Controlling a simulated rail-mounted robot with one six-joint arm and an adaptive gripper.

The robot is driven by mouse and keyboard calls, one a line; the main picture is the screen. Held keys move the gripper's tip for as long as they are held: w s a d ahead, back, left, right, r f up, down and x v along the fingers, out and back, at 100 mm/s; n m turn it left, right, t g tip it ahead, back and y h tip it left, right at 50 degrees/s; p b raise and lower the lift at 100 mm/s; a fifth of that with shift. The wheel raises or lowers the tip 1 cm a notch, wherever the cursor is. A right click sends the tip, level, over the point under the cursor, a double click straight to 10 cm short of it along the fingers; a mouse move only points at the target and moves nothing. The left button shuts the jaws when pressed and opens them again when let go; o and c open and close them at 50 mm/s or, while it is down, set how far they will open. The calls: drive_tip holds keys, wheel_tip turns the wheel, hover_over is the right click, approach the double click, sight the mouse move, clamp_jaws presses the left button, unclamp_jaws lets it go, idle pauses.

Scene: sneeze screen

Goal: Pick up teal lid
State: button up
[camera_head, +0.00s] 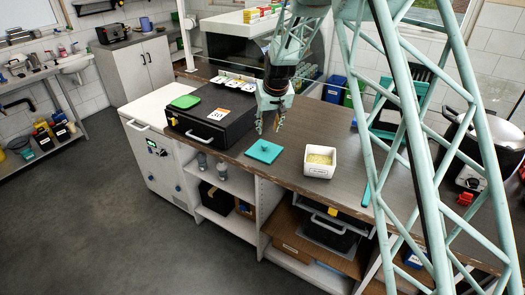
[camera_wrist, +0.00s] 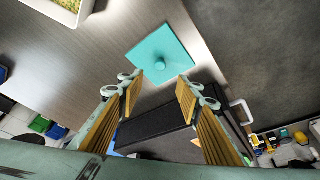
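The teal lid (camera_head: 264,151) is a flat square with a small round knob. It lies on the counter between the black box and a white container. In the wrist view the teal lid (camera_wrist: 162,58) shows whole, with its knob facing up, beyond my fingertips. My gripper (camera_head: 268,128) hangs above the lid in the head view, apart from it. In the wrist view my gripper (camera_wrist: 160,82) has its two fingers spread wide with nothing between them.
A white container (camera_head: 320,172) with yellowish contents stands right of the lid. A black box (camera_head: 215,122) with a green lid (camera_head: 186,101) on top stands to the left. The counter's front edge (camera_head: 228,158) is close to the lid. A sneeze screen stands behind.

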drive_tip(key=shift+f, duration=0.15)
idle(0.3)
hover_over(264, 145)
drive_tip(key=s+d, duration=0.1)
drive_tip(key=s, duration=0.1)
drive_tip(key=shift+s+f, duration=0.2)
drive_tip(key=shift+f, duration=3.7)
drive_tip(key=shift+f, duration=0.1)
drive_tip(key=shift+p+x, duration=0.55)
drive_tip(key=shift+x, duration=1.9)
drive_tip(key=c, duration=0.8)
